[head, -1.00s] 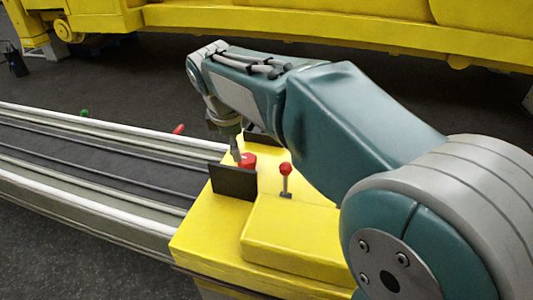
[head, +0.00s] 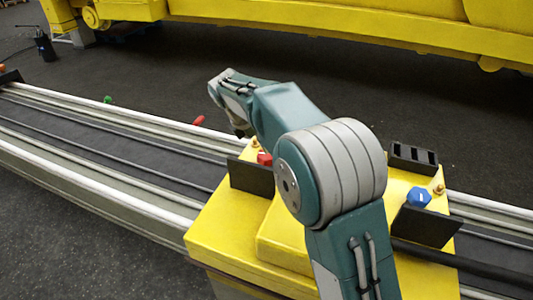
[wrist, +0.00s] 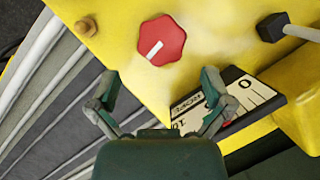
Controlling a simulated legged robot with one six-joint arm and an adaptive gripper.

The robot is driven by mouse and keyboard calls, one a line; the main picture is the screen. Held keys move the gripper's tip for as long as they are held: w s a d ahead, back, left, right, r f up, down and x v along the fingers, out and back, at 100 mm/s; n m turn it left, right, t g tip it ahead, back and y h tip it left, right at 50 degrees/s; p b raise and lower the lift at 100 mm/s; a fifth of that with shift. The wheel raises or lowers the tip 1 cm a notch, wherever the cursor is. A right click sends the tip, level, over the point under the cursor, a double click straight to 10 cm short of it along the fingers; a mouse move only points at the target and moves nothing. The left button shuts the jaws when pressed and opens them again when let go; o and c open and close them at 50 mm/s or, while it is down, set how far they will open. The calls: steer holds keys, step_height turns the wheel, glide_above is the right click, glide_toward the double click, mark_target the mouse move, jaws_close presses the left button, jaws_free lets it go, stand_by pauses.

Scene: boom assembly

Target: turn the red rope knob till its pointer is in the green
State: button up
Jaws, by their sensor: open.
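The red rope knob (wrist: 161,41) is on the yellow housing, in the upper middle of the wrist view. A white pointer mark runs slantwise across its face. In the head view the red knob (head: 264,158) shows beside my arm, partly hidden. My gripper (wrist: 160,100) is open and empty; its two fingers are spread below the knob in the wrist view, apart from it. A black-and-white scale plate (wrist: 262,92) is partly covered by the right finger. A bit of red shows at its lower edge; I see no green on it. In the head view my arm hides the fingertips.
A dark upright plate (head: 251,178) stands by the red knob. A blue knob (head: 418,197) with another dark plate (head: 425,227) is at the right. A lever (wrist: 288,28) stands right of the knob in the wrist view. Rails (head: 100,190) run to the left.

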steer(key=x, duration=0.5)
steer(key=shift+d+f, duration=0.1)
steer(key=shift+f, duration=0.25)
steer(key=c, duration=0.9)
